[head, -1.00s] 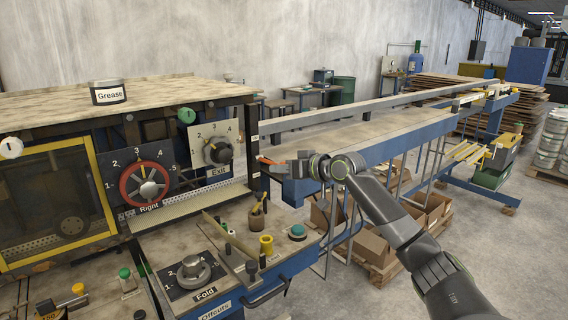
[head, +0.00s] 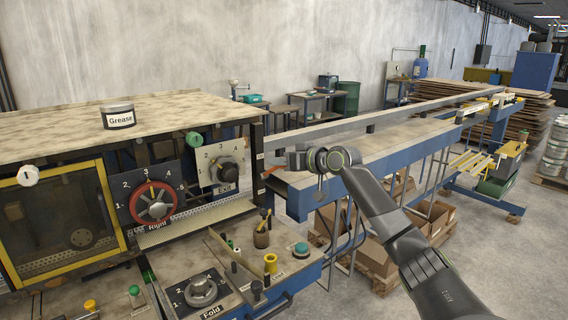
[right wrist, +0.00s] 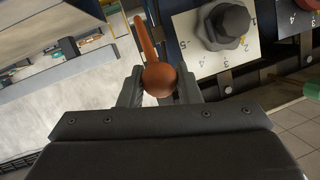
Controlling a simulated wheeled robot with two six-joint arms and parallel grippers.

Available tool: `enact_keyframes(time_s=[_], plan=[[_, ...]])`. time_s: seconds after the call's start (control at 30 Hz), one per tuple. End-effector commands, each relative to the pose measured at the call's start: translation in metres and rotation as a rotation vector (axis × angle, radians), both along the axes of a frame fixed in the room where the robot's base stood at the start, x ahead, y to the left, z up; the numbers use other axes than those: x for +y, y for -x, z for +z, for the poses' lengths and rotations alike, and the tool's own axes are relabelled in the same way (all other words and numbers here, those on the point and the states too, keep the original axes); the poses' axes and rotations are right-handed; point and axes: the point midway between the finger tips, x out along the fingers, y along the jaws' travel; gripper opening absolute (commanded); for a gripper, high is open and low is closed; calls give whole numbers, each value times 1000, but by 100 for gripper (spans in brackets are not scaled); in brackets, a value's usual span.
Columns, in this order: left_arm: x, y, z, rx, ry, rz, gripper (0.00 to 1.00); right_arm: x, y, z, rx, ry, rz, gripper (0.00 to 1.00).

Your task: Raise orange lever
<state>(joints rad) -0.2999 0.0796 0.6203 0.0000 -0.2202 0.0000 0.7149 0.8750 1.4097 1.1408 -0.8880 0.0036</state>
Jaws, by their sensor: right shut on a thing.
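The orange lever (head: 272,171) is at the right end of the machine, to the right of the Exit dial (head: 224,172). In the head view only a short orange piece of it shows, and my right gripper (head: 286,162) hides the rest. In the right wrist view the lever (right wrist: 147,42) runs up from its round knob (right wrist: 159,79), which sits between the two fingers. My right gripper is shut on this knob. My left gripper is not in view.
The long blue-framed conveyor table (head: 400,140) extends behind my right arm. The Fold dial (head: 201,291) and a teal button (head: 301,249) are on the lower panel. A Grease can (head: 118,116) stands on the machine top. Cardboard boxes (head: 375,255) lie under the conveyor.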

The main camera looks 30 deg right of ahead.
Motion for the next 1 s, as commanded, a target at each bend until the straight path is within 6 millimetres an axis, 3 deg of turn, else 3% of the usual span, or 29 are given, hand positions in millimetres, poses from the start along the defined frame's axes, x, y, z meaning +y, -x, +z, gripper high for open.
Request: enact_keyframes(time_s=[0.37,0.4,0.53,0.83,1.0], plan=[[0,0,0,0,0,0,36,1,-1,3,-8,0,1,0],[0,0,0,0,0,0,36,1,-1,3,-8,0,1,33],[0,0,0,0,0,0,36,1,-1,2,-5,-1,1,50],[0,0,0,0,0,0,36,0,0,0,-1,-1,1,50],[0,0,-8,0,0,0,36,-5,12,2,-3,4,-1,50]])
